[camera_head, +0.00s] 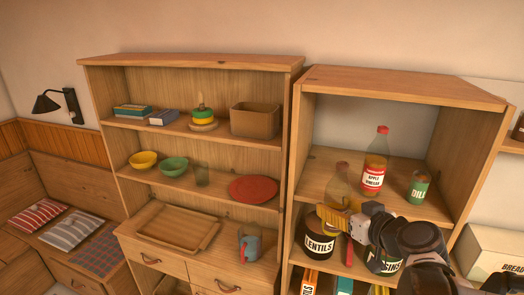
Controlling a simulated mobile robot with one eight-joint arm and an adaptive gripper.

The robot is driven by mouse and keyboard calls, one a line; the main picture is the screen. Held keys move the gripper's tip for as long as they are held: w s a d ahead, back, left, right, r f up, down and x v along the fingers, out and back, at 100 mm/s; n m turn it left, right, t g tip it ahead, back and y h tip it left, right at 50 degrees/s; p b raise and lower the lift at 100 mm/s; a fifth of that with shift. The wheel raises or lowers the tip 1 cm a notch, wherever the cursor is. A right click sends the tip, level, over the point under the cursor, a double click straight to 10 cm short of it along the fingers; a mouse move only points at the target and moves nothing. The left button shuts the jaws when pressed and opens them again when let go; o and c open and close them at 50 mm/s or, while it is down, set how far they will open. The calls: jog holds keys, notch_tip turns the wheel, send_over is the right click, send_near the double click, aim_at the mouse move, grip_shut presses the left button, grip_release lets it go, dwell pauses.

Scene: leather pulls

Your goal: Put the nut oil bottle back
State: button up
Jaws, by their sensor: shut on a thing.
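My arm reaches in from the lower right.
An apple vinegar bottle (374,165) and a green tin (418,188) stand to the right on that shelf. Below are a lentils jar (319,243) and a partly hidden raisins jar (389,265). The left bookcase (190,62) holds bowls and boxes.

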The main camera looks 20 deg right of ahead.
jog(key=s+d+r+h+p, duration=0.1)
jog(key=s+d+r+p, duration=0.1)
jog(key=r+p, duration=0.15)
jog(key=s+d+r+p, duration=0.2)
jog(key=r, duration=0.3)
jog(key=shift+m, duration=0.4)
jog(key=shift+w+r+x, duration=0.2)
jog(key=shift+r+x, duration=0.3)
jog(key=shift+x, duration=2.6)
jog(key=shift+w+r+x, duration=0.15)
jog(key=shift+r+x, duration=0.35)
jog(key=shift+x, duration=2.6)
jog(key=shift+w+r+x, duration=0.2)
jog(key=shift+r+x, duration=0.25)
jog(key=shift+x, duration=2.6)
jog(key=shift+s, duration=0.1)
jog(key=shift+a, duration=0.1)
jog(key=shift+f+b, duration=0.1)
jog(key=shift+b, duration=0.2)
jog(key=o, duration=1.4)
jog(key=shift+c, duration=0.2)
